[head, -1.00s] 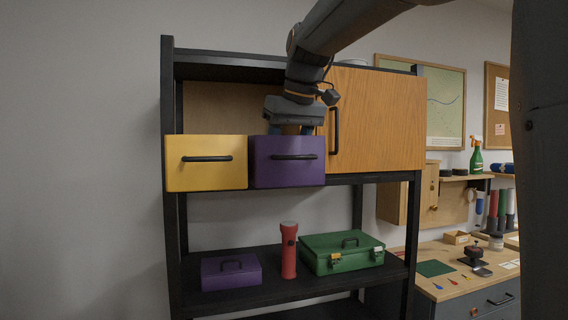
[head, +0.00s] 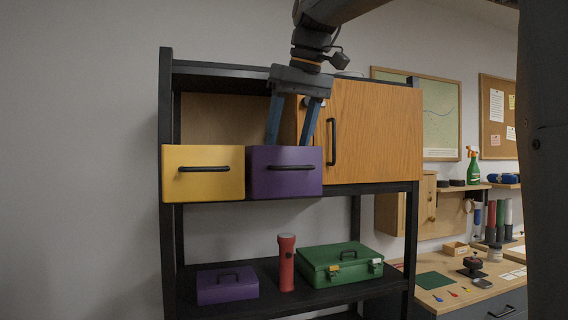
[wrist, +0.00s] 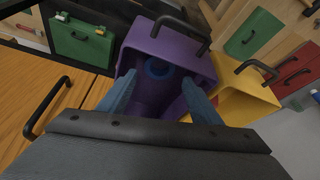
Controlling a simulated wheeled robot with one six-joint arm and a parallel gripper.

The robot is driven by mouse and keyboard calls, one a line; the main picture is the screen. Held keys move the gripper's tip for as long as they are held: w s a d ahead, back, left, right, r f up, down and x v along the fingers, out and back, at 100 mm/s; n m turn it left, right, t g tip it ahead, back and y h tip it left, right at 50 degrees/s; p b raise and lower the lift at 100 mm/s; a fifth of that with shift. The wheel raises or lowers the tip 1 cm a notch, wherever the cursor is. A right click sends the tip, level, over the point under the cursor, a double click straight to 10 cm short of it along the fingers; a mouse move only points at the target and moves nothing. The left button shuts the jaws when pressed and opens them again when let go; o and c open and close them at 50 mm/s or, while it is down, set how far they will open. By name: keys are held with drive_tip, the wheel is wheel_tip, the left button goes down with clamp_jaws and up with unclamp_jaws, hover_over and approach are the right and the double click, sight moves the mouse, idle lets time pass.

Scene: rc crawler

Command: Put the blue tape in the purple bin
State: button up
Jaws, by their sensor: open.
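The purple bin (head: 285,183) with a black handle stands on the upper shelf, beside the yellow bin. The wrist view looks down into the purple bin (wrist: 188,45). The blue tape (wrist: 159,68), a ring, lies inside it near the handle-side wall. My gripper (head: 289,141) is open above the purple bin, its blue fingers pointing down with the tips near the rim. In the wrist view my gripper (wrist: 161,85) has its fingers apart on either side of the tape, with nothing held between them.
The yellow bin (head: 204,185) stands left of the purple bin. A wooden cabinet door (head: 375,135) is close on the right. The lower shelf holds a purple box (head: 227,289), a red flashlight (head: 287,268) and a green toolbox (head: 340,270).

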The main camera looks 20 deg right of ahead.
drive_tip(key=v, duration=0.3)
drive_tip(key=shift+s+r, duration=0.15)
drive_tip(key=shift+r, duration=0.15)
idle(0.3)
